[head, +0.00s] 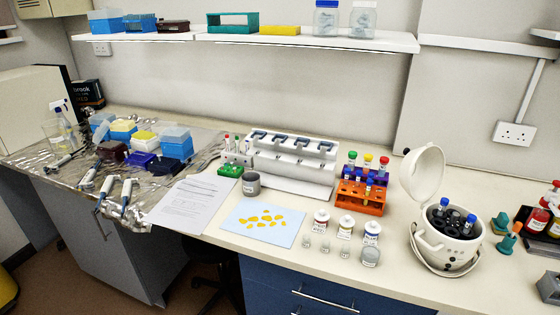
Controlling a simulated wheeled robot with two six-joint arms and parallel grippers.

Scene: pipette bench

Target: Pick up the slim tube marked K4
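No label K4 can be read at this size, so I cannot tell which tube bears it. Capped tubes with green, yellow and red caps (367,160) stand upright in a purple rack (348,188) behind an orange rack (350,205). Small slim tubes with red and green caps (228,141) stand in a pale stand (236,157) at the left end of a white holder. Neither of my grippers shows in the head view.
A white holder (290,165) stands at the back middle. A blue sheet with yellow pieces (262,222), a grey pot (251,184) and several jars (345,226) are in front. Pipettes and tip boxes (176,143) lie on foil at left. A red rack (540,218) is far right.

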